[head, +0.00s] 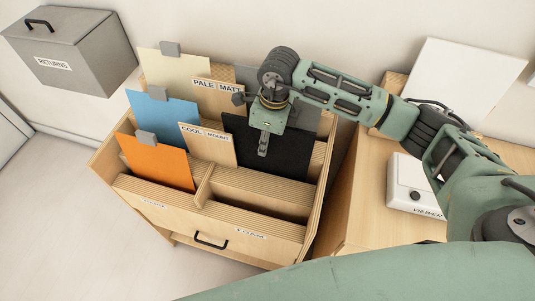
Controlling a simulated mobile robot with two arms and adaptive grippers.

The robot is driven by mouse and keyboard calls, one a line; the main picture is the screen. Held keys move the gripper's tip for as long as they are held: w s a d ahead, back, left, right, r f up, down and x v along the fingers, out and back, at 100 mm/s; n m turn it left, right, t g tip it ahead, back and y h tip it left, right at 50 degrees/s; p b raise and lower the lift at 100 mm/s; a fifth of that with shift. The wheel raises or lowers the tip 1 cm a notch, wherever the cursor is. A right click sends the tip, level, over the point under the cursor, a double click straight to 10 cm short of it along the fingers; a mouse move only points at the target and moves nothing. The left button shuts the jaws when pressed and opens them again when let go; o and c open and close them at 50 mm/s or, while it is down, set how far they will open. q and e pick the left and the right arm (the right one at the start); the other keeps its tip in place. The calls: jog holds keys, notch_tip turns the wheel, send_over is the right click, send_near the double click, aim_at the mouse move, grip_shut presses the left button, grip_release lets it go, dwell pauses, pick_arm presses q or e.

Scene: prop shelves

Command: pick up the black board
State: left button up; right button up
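The black board (293,155) stands upright, leaning slightly, in the right part of the wooden rack, behind the low front slots. My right gripper (264,143) comes in from the upper right and points down at the board's upper edge. A grey finger shows in front of the black face, left of the board's middle. The gripper hides part of the top edge, and the far finger is hidden, so I cannot tell whether it is closed on the board. My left gripper is not in view.
The rack (210,220) also holds an orange board (158,163), a blue board (165,112), a cream board (178,72), grey boards behind the gripper, and labelled dividers (208,146). A grey returns box (75,60) is at upper left. A viewer box (405,185) sits right.

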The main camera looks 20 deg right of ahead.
jog(key=shift+f, duration=0.45)
jog(key=shift+c, duration=0.2)
grip_shut()
